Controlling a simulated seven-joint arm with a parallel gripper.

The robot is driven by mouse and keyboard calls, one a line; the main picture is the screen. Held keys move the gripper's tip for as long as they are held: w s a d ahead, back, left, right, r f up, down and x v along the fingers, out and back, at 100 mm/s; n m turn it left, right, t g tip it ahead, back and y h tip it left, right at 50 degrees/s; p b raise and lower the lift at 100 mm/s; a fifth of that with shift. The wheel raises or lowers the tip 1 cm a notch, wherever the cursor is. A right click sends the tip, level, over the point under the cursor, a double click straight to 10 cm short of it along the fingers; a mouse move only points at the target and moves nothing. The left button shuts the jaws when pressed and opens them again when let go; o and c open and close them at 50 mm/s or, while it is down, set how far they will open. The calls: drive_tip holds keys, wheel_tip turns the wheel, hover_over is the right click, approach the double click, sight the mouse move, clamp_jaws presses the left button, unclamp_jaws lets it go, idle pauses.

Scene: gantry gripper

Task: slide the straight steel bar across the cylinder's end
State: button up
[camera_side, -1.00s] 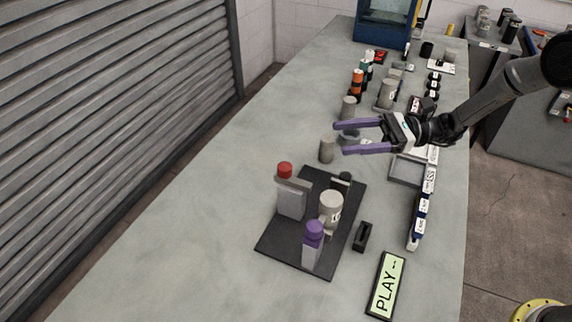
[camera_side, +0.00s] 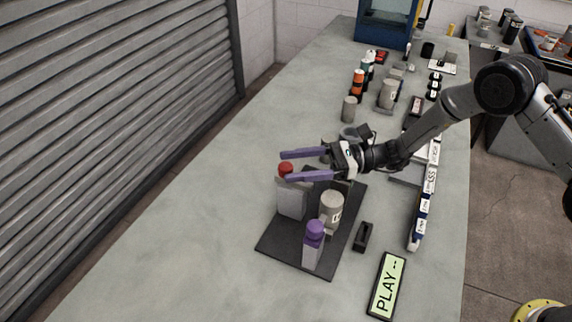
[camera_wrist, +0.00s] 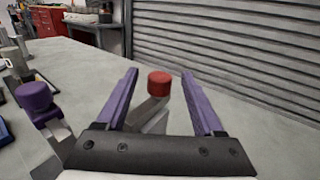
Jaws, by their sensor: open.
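My gripper (camera_side: 284,166) is open, its two purple fingers at the red knob (camera_side: 286,169). In the wrist view the red knob (camera_wrist: 159,82) stands between the fingers, with a gap on both sides. Below it a grey bar (camera_wrist: 147,108) lies over a pale block (camera_side: 291,202); I cannot tell whether this is the straight steel bar. The labelled grey cylinder (camera_side: 331,205) stands upright on the dark board (camera_side: 290,258), right of the block. A purple knob (camera_side: 314,228) tops a grey post in front; it also shows in the wrist view (camera_wrist: 34,95). My gripper hides part of the board's far end.
A small black holder (camera_side: 363,237) and the PLAY sign (camera_side: 387,285) are right of the board. A row of labelled pieces (camera_side: 419,222) runs along the right. A grey cylinder (camera_side: 349,109) and bottles stand farther back. The table left of the board is clear.

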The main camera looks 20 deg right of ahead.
drive_tip(key=shift+w+a, duration=0.25)
drive_tip(key=shift+a, duration=0.8)
clamp_jaws()
idle(0.7)
